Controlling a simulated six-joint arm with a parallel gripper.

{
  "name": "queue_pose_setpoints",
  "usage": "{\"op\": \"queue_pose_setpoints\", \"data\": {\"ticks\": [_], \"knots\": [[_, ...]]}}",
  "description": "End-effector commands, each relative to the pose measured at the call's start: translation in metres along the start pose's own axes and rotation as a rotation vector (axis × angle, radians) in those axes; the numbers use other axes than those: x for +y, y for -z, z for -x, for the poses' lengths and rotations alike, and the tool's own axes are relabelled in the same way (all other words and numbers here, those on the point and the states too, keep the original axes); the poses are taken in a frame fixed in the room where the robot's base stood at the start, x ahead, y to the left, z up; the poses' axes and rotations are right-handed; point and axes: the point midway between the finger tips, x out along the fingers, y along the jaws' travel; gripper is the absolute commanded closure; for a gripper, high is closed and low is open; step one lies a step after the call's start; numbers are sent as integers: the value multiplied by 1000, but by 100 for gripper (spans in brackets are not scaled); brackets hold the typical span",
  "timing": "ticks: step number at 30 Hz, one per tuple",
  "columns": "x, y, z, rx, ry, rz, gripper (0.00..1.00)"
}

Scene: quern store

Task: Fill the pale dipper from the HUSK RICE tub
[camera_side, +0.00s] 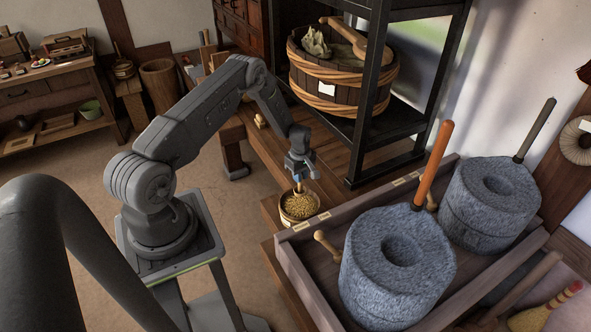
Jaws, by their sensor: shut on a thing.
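A small round tub (286,214) of golden-brown grain stands on the wooden bench, left of the quern tray. No label on it can be read from here. My gripper (299,178) is right above the tub, pointing down. It is shut on a slim upright handle, which I take to be the pale dipper's (299,187). The handle's lower end meets the grain inside the tub. The dipper's bowl does not show, so I cannot tell how full it is.
A wooden tray holds two grey stone querns (395,285) (462,215), the nearer with an upright orange handle (439,160). A pale wooden peg (325,243) sticks out by the nearer one. A black rack (362,120) with a large bucket (325,82) stands close behind my gripper.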

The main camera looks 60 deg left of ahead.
Motion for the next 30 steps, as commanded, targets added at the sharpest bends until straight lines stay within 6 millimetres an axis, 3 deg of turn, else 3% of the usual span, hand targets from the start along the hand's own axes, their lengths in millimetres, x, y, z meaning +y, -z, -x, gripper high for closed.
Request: {"op": "queue_pose_setpoints", "data": {"ticks": [30], "knots": [[0, 0, -71, 0, -1, -1, 100]]}}
